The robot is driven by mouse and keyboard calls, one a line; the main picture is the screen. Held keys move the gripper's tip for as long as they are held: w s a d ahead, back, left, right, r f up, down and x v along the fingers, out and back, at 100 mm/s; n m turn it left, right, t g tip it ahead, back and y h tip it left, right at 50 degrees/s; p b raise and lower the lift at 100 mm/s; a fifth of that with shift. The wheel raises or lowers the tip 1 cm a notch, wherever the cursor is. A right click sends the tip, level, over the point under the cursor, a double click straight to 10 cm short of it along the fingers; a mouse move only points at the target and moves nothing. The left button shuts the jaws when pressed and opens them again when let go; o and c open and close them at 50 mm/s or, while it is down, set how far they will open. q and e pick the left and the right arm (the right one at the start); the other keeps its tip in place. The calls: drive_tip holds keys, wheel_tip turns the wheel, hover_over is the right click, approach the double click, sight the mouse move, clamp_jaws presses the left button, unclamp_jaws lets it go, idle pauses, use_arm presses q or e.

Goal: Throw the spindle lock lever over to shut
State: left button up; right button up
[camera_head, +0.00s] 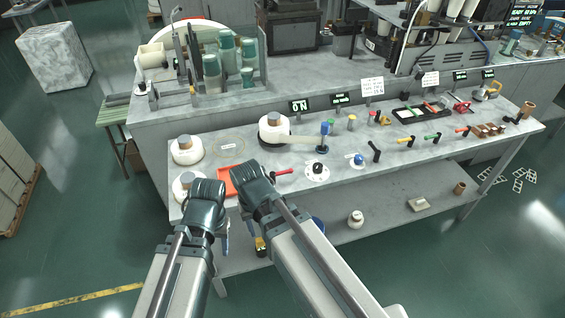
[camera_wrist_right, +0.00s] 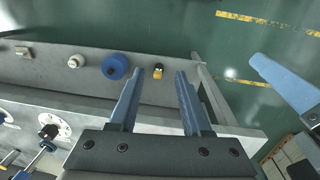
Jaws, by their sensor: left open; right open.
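I cannot tell for sure which handle is the spindle lock lever. A red-handled lever (camera_head: 284,172) lies by the bench's front edge, just right of my right gripper. A round white plate with a black knob (camera_head: 318,170) is beside it; the plate also shows in the right wrist view (camera_wrist_right: 52,127). A black lever (camera_head: 375,151) stands farther right. My left gripper (camera_head: 224,234) points down at the bench's front left; its fingers are partly hidden.
A red tray (camera_head: 230,181) lies behind my grippers. White round housings (camera_head: 187,150) stand at the bench's left. A blue-topped post (camera_head: 323,137) stands behind the plate. The lower shelf holds a blue spool (camera_wrist_right: 115,67) and a yellow-black item (camera_wrist_right: 158,71). Floor in front is clear.

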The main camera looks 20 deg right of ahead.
drive_tip(key=w+d+r+m+t+p, duration=0.1)
drive_tip(key=w+d+r+m+p, duration=0.55)
drive_tip(key=w+r+m, duration=0.35)
use_arm(q)
wheel_tip(320, 180, up, 13)
drive_tip(key=p, duration=0.5)
use_arm(e)
drive_tip(key=m+t+y, duration=0.1)
drive_tip(key=m, duration=0.7)
approach(284, 172)
drive_tip(key=f+b, duration=0.2)
drive_tip(key=b, duration=0.2)
drive_tip(key=w+f+b, duration=0.1)
drive_tip(key=f+b, duration=0.2)
drive_tip(key=b, duration=0.2)
drive_tip(key=f+b, duration=0.3)
drive_tip(key=b, duration=0.2)
drive_tip(key=shift+w, duration=0.3)
use_arm(q)
wheel_tip(284, 172, down, 14)
drive_tip(key=shift+r, duration=0.2)
use_arm(e)
drive_tip(key=shift+r, duration=0.1)
clamp_jaws()
